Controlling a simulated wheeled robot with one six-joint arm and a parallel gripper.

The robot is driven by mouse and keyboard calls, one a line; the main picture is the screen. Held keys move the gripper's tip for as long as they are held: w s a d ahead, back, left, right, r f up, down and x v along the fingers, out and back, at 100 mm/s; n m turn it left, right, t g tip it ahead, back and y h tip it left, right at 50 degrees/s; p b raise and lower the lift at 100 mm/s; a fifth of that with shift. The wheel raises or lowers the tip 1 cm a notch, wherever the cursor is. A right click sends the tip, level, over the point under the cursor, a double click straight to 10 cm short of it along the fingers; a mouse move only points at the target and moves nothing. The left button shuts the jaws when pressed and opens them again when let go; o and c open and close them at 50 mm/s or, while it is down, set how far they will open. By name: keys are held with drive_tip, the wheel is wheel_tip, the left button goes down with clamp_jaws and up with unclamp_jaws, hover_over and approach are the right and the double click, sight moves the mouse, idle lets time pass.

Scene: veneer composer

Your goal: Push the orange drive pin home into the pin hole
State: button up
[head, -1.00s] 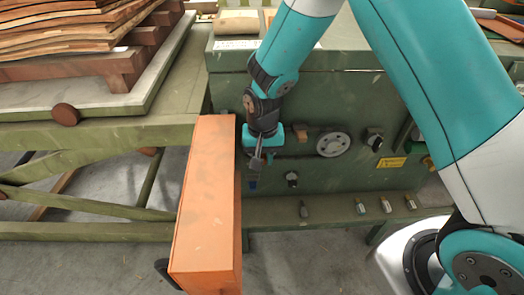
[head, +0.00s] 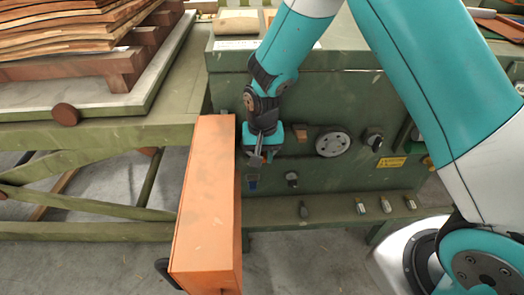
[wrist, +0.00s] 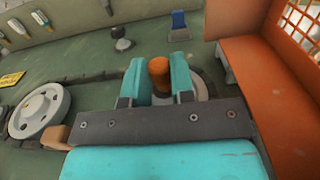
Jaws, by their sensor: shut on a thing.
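The orange drive pin (wrist: 158,72) shows as a short cylinder between the two teal fingers of my gripper (wrist: 158,86) in the wrist view. The fingers are shut on it, one on each side. A round grey collar (wrist: 198,84) shows partly behind the right finger, close to the pin. The pin hole itself is hidden, so I cannot tell how deep the pin sits. In the head view my gripper (head: 257,158) is at the front face of the green machine (head: 330,95), and the pin cannot be made out there.
An orange cabinet (head: 207,205) stands close to the left of my gripper. A grey handwheel (head: 333,142) and a black knob (head: 292,180) are to its right. A blue switch (head: 253,182) is just below. A ledge with several small tools (head: 386,205) runs underneath.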

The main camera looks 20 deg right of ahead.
drive_tip(key=o, duration=1)
wheel_tip(320, 180, up, 17)
drive_tip(key=b, duration=0.1)
drive_tip(key=s+r+n+y, duration=0.1)
drive_tip(key=s+r+n, duration=0.1)
drive_tip(key=s, duration=0.6)
drive_tip(key=s+a+r+n+y, duration=0.1)
drive_tip(key=s+r+n, duration=0.1)
drive_tip(key=s+n, duration=0.3)
drive_tip(key=s+r+n+y, duration=0.2)
drive_tip(key=s+n, duration=0.1)
drive_tip(key=s, duration=0.8)
drive_tip(key=shift+a+r, duration=0.3)
drive_tip(key=shift+a, duration=0.05)
